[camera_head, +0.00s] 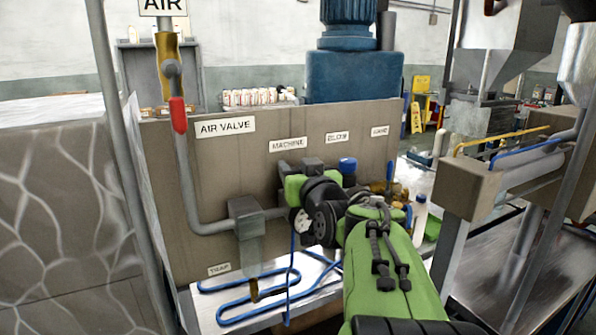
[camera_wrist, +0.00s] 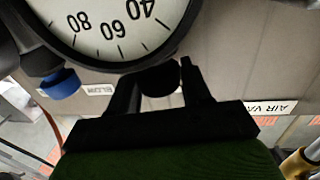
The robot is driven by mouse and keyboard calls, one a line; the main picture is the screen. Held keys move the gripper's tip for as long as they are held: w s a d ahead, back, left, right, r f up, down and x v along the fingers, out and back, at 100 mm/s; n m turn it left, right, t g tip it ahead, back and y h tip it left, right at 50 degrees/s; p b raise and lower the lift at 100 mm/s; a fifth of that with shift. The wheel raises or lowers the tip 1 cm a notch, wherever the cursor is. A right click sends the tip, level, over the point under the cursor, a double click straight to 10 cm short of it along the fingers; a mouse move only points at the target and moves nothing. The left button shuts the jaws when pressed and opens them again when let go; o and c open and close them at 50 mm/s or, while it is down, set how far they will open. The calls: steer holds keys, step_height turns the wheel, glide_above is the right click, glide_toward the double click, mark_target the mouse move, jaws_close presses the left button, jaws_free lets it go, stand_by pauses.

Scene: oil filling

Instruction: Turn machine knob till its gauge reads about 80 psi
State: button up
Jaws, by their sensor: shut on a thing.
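The MACHINE label (camera_head: 287,144) is on the panel in the head view, above the spot that my arm reaches. In the wrist view, which is upside down, my gripper (camera_wrist: 160,72) has its two black fingers on either side of a dark round knob (camera_wrist: 160,80) and is shut on it. The gauge (camera_wrist: 118,25) fills the top of that view, with 40, 60 and 80 readable on its white face. Its upper part is cut off and I cannot make out the needle, so the reading is unclear. In the head view my wrist hides most of the knob and gauge.
A blue-capped knob (camera_head: 348,164) stands just right of my wrist, under the BLOW label (camera_head: 338,137). The red-handled air valve (camera_head: 178,115) and its grey pipe are to the left. Blue hose (camera_head: 245,298) lies on the bench below. Bottles crowd the right side.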

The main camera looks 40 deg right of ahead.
steer(key=n+t+y+b, duration=0.1)
steer(key=y, duration=0.1)
steer(key=shift+d+f+n+y+b, duration=0.1)
steer(key=shift+f+n+y+b, duration=0.05)
steer(key=shift+n+y+b, duration=0.2)
steer(key=n+y, duration=0.2)
steer(key=y, duration=0.2)
steer(key=shift+d+n+t, duration=0.1)
steer(key=shift+n+t, duration=0.2)
steer(key=shift+n, duration=0.05)
steer(key=n+y, duration=0.2)
steer(key=y, duration=0.1)
steer(key=n+y+p, duration=0.1)
steer(key=shift+s+r+y, duration=0.1)
steer(key=shift+r+y, duration=0.15)
steer(key=shift+y, duration=0.1)
steer(key=shift+a+n+g+y+p, duration=0.2)
steer(key=shift+n+g+y+p, duration=0.3)
steer(key=shift+n+y+p, duration=0.45)
steer(key=shift+y, duration=0.55)
steer(key=shift+a, duration=0.1)
steer(key=o, duration=1)
steer(key=shift+c, duration=0.2)
steer(key=shift+f+h, duration=0.1)
steer(key=shift+h, duration=0.2)
